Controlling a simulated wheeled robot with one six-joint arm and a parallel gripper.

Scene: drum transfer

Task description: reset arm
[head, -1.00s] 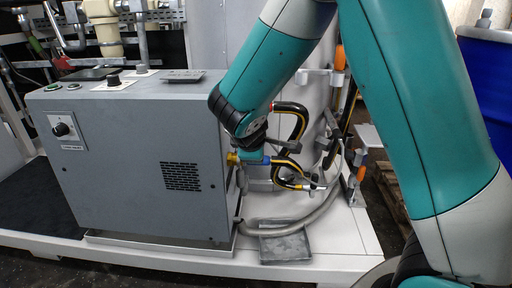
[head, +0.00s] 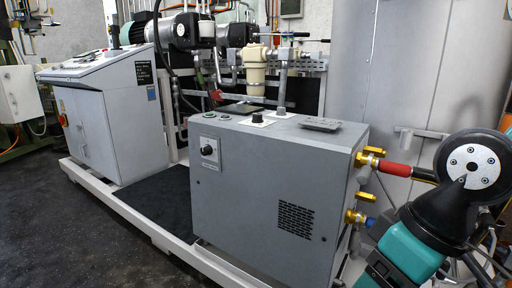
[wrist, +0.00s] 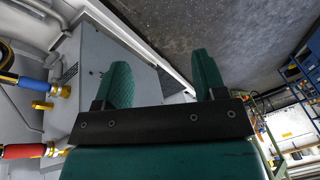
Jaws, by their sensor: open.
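My gripper (wrist: 165,85) shows in the wrist view with its two green fingers apart and nothing between them. Past the fingers are the side of a grey cabinet and dark floor. In the head view my arm, teal with a dark round joint, is at the lower right, beside the cabinet's hose side. The fingers are not visible in the head view.
The grey cabinet (head: 240,190) stands on a white platform (head: 135,220). A red-sleeved hose (head: 396,169) and a blue-collared fitting (head: 369,222) stick out of its right side, close to my arm. A control console (head: 110,120) stands at left. Dark floor (head: 60,240) lies open in front.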

